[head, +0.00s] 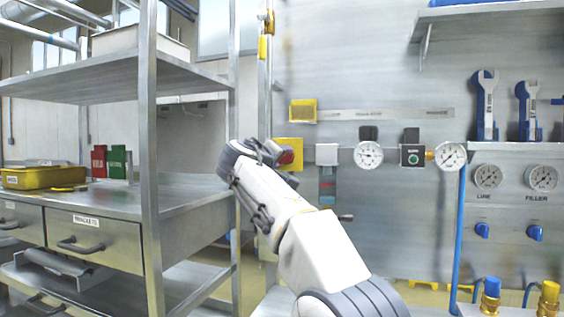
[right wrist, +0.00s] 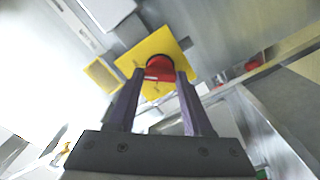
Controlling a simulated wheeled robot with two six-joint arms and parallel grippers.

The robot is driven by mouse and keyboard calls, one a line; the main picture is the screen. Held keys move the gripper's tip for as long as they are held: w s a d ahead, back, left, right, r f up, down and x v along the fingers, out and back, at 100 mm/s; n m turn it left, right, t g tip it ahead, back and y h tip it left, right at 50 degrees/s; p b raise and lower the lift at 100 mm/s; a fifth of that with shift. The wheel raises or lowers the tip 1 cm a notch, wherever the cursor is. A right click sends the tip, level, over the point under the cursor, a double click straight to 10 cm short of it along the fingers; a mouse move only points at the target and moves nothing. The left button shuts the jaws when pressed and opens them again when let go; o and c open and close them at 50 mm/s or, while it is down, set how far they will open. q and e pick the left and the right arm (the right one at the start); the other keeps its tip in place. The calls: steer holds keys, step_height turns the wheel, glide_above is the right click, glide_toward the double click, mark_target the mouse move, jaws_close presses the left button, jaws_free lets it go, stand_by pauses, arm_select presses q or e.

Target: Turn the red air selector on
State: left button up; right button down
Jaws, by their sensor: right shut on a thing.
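The red air selector (head: 286,157) is a round red knob in front of a yellow plate (head: 289,142) on the metal wall panel. In the right wrist view the red knob (right wrist: 160,66) sits between the two fingertips, with the yellow plate (right wrist: 153,45) behind it. My right gripper (head: 276,152) is shut on the knob; it also shows in the right wrist view (right wrist: 160,78). The fingers hide the knob's sides, and I cannot tell which position it points to. My left gripper is not in view.
Right of the selector, the panel carries gauges (head: 368,155), a black switch box (head: 412,155) with a green button and blue wrenches (head: 486,105).

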steer(key=shift+f+m, duration=0.1)
steer(key=shift+m, duration=0.5)
steer(key=shift+c, duration=1.5)
jaws_free()
